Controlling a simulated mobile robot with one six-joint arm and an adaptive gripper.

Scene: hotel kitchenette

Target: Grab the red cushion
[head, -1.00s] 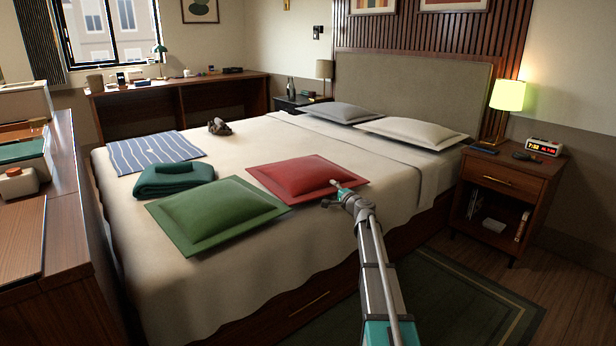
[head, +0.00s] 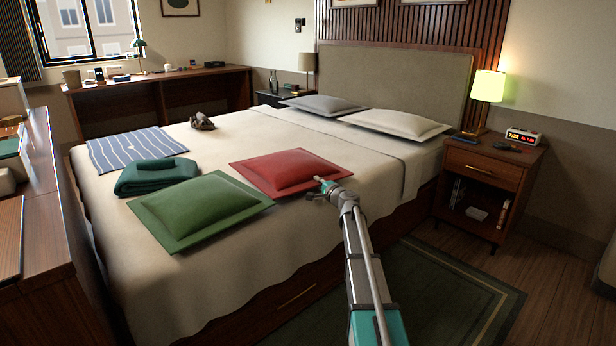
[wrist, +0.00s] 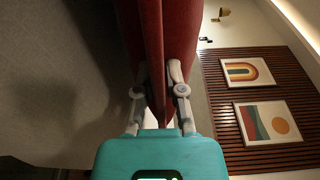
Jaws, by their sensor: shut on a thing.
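The red cushion (head: 291,172) lies on the bed, right of the green cushion (head: 201,210). My gripper (head: 325,187) is at the cushion's right front corner, low over the bed. In the wrist view the red cushion (wrist: 155,45) stretches away between the two fingers, and my gripper (wrist: 160,92) is shut on its edge. The tips press in from both sides of the red fabric. The cushion's far part is out of the wrist view.
The bed (head: 330,218) also holds a folded dark green blanket (head: 156,176), a striped cloth (head: 133,148) and two pillows at the headboard. A nightstand (head: 488,180) with a lit lamp (head: 487,87) stands on the right. The bed's middle is mostly bare.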

